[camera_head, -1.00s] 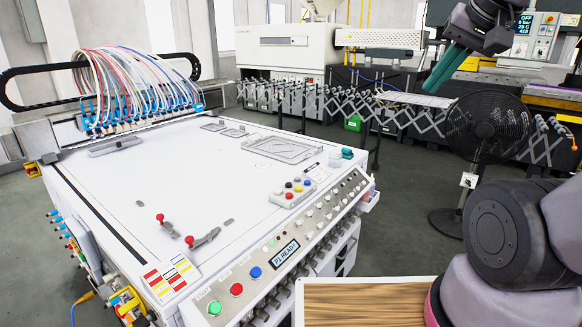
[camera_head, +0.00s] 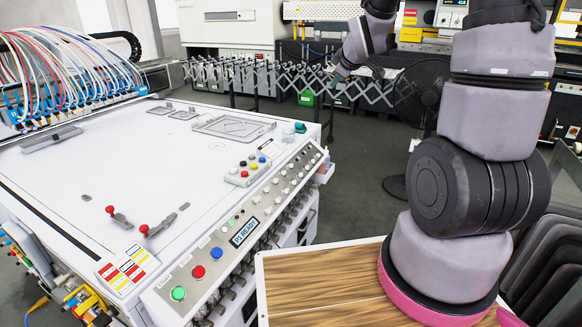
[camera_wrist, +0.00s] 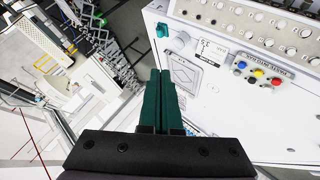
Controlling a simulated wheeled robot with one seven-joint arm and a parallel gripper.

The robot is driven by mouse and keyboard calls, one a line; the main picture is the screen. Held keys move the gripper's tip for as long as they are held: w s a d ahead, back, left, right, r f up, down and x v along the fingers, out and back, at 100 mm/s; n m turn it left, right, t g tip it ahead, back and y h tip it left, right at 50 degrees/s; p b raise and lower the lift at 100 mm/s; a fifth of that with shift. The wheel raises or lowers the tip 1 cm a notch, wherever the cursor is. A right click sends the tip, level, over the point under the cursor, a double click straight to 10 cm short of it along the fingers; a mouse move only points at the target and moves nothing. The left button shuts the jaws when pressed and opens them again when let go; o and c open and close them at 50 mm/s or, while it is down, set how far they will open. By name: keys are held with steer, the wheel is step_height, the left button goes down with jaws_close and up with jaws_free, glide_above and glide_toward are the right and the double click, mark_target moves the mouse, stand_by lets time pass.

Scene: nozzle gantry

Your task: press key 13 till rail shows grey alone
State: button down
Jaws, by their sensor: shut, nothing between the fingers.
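The console strip (camera_head: 228,240) along the table's front edge carries two rows of small round pale keys (camera_head: 285,180). The keys also show at the top of the wrist view (camera_wrist: 258,17). Their numbers are too small to read, so I cannot tell which is key 13. A row of nozzles with coloured hoses (camera_head: 75,100) spans the table's far left; I cannot make out a grey-only sign there. My gripper (camera_head: 337,82) is beyond the table's far right corner, apart from the keys. Its green fingers (camera_wrist: 166,75) are shut and empty in the wrist view.
A button box (camera_head: 248,170) with coloured buttons sits on the table, also in the wrist view (camera_wrist: 257,73). Green, red and blue buttons and a READY display (camera_head: 244,232) are on the strip. Red-knobbed clamps (camera_head: 150,229) stand on the white tabletop. A black fan (camera_head: 422,95) stands right.

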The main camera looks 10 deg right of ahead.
mark_target(290, 166)
steer(key=w+a+f+n+t+y, duration=0.1)
steer(key=w+a+f+n, duration=0.2)
steer(key=f+n, duration=0.4)
steer(key=w+a+f+n+t+y, duration=0.2)
steer(key=f+n, duration=0.5)
steer(key=f, duration=1.1)
steer(key=shift+w+a+f+y, duration=0.35)
steer(key=shift+w+a, duration=0.1)
steer(key=shift+w, duration=0.75)
steer(key=shift+w+a+f, duration=0.5)
steer(key=shift+a+f, duration=0.2)
steer(key=shift+f, duration=0.5)
steer(key=shift+w+a+f, duration=0.45)
steer(key=shift+a+f, duration=0.2)
steer(key=shift+f, duration=0.5)
steer(key=shift+w+a+f, duration=0.5)
steer(key=shift+a+f, duration=0.2)
steer(key=shift+f, duration=0.5)
steer(key=shift+f, duration=0.1)
steer(key=shift+w+a+f, duration=0.2)
steer(key=shift+f, duration=0.05)
